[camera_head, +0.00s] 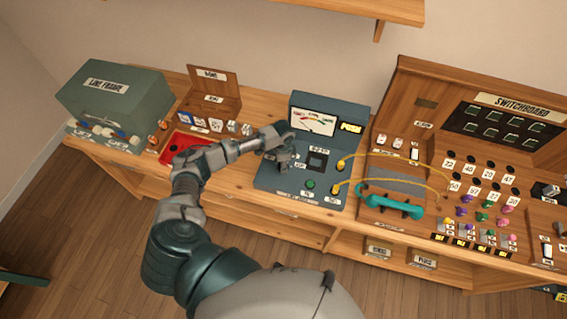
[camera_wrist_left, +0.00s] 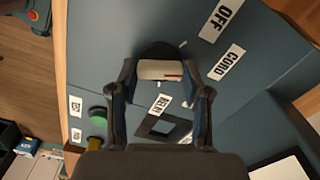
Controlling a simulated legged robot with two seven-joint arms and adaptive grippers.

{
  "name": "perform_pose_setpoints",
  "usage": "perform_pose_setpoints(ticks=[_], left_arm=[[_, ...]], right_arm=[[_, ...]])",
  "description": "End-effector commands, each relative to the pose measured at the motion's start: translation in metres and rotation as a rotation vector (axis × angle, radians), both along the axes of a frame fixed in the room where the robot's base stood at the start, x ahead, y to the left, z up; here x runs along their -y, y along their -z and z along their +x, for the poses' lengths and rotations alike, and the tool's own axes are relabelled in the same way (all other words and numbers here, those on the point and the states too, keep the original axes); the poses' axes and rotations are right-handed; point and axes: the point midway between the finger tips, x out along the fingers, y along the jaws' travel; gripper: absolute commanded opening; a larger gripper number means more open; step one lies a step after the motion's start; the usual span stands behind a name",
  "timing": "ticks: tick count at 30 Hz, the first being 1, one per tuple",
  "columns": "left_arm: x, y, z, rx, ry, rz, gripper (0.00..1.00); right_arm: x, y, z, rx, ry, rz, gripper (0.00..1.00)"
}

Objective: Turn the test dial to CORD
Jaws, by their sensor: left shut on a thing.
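The grey-blue test box (camera_head: 262,178) stands on the bench with a meter on its upright back. My left gripper (camera_head: 284,158) is at the dial on the left of its sloping top and hides most of it. In the left wrist view, the dial (camera_wrist_left: 158,69) is a dark round knob with a pale bar across it. My left gripper (camera_wrist_left: 162,90) is shut on it, one finger on each side. The CORD label (camera_wrist_left: 227,63) is right of the knob, the OFF label (camera_wrist_left: 222,19) is above it. A third label (camera_wrist_left: 159,106) is below the knob. My right gripper is not in view.
A teal handset (camera_head: 395,205) and the switchboard (camera_head: 480,115) are further right. A red tray (camera_head: 172,150) and the line frame box (camera_head: 118,95) are left.

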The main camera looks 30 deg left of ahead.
Motion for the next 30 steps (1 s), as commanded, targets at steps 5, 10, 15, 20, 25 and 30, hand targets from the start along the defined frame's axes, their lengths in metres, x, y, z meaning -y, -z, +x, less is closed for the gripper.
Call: perform_pose_setpoints(ticks=[5,10,15,20,25,30], left_arm=[[-0.001,0.002,-0.002,-0.005,-0.001,0.002,0.73],[-0.001,0.001,-0.001,-0.003,-0.001,0.002,0.73],[0.000,-0.005,0.000,0.001,-0.001,0.001,0.73],[-0.001,-0.031,0.000,0.002,-0.001,0.002,0.73],[-0.001,-0.070,0.001,0.001,0.000,0.001,0.73],[-0.002,-0.100,0.000,-0.002,-0.001,0.001,0.73]], right_arm=[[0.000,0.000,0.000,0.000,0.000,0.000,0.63],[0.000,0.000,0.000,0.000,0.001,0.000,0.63],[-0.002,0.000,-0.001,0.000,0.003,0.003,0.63],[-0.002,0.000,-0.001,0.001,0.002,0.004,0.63],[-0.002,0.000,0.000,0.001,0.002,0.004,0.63],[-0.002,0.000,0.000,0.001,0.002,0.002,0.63]])
